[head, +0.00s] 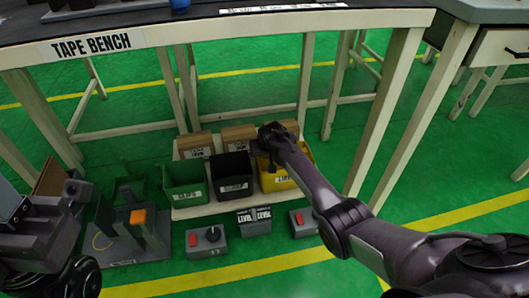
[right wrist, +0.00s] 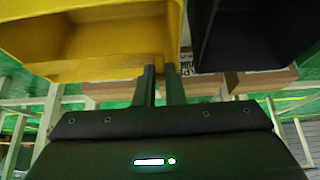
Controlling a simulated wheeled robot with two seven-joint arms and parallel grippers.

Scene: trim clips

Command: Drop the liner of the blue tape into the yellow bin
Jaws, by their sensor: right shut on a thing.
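My right gripper (head: 268,135) is over the yellow bin's back area in the head view. In the right wrist view its narrow fingers (right wrist: 161,85) reach the bin's edge, close together on a thing I cannot make out. I cannot pick out the liner. A blue object (head: 180,4), cut by the frame top, sits on the bench. My left gripper (head: 74,190) is at the far left, its jaw opening unclear.
A black bin (head: 233,187) stands beside the yellow one, with a green bin (head: 185,196) left of it. Cardboard boxes (head: 195,143) stand behind. Grey boxes with red buttons (head: 206,250) lie in front. The tape bench (head: 91,44) stands above, its legs close to my right arm.

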